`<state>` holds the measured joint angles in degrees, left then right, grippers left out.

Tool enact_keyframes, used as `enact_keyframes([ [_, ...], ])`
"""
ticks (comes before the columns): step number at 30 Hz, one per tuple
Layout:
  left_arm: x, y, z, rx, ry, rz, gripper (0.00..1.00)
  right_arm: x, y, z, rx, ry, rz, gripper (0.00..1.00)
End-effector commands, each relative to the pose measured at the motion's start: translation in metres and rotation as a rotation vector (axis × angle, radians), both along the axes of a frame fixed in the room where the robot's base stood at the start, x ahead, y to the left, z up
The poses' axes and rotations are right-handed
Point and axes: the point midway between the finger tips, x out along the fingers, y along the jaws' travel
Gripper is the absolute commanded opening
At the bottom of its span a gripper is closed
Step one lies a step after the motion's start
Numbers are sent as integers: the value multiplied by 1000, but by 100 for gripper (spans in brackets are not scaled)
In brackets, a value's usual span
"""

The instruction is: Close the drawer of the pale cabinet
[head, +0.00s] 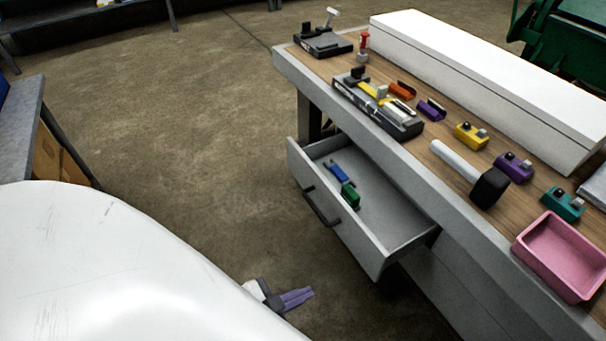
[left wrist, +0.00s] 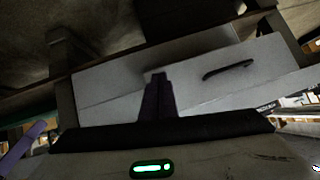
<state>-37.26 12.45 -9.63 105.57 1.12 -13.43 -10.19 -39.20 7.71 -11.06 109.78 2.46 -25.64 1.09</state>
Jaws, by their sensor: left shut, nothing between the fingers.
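The pale cabinet (head: 455,285) sits under a wooden-topped bench, and its drawer (head: 375,245) stands pulled well out. The drawer's front has a dark bar handle (head: 320,207). A blue item (head: 339,171) and a green item (head: 350,195) lie inside. My left gripper (head: 297,297), with purple fingers, is shut and empty, low in front of the drawer and apart from it in the head view. In the left wrist view the dark fingers (left wrist: 157,95) show against a pale panel (left wrist: 195,72) with a dark handle (left wrist: 228,69); contact cannot be told. My right gripper is out of view.
The bench top holds a hammer (head: 470,172), a pink tray (head: 565,255), a long white box (head: 490,75), a black tool holder (head: 378,105) and several small coloured pieces. A grey table (head: 18,130) stands at the left. The floor before the drawer is clear.

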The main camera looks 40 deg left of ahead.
Motion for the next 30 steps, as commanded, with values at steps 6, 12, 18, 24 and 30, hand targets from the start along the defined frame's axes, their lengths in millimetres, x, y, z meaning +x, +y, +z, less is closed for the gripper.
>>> enact_keyframes([
  [6,59,78,-18,570,-490,-345,0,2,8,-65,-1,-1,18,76],
  [12,77,111,4,959,-814,-526,0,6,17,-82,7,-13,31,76],
  [18,86,115,18,1073,-914,-569,0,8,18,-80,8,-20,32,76],
  [24,117,102,20,1072,-916,-566,0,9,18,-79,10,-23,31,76],
  [30,158,84,19,1070,-915,-564,0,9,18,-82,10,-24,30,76],
])
